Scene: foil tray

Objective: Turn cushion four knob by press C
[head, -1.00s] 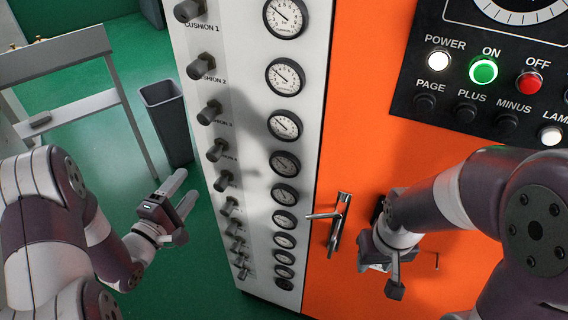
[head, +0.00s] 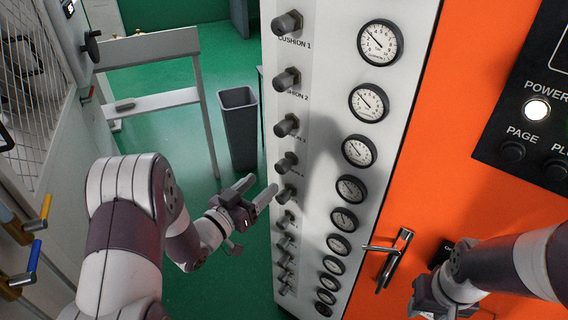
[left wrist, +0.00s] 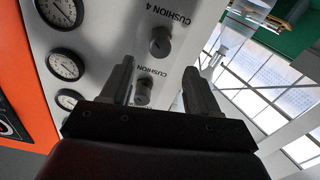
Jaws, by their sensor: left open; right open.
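The cushion four knob (head: 287,163) is a dark grey cylinder on the white panel (head: 310,110), fourth from the top in the head view. In the left wrist view the panel appears upside down, and this knob (left wrist: 160,42) sits beside its CUSHION 4 label, between the lines of the fingers and beyond their tips. My left gripper (head: 262,187) is open and empty, its fingers pointing at the knob column slightly below this knob in the head view. It appears apart from the knob. My right gripper (head: 432,298) is open by the orange door, its fingers mostly hidden.
More knobs stand closely above and below, including cushion 3 (head: 287,125) and a lower one (head: 287,193). Round gauges (head: 359,151) line the panel's right side. A metal handle (head: 392,258) is on the orange door. A grey bin (head: 239,130) stands behind on green floor.

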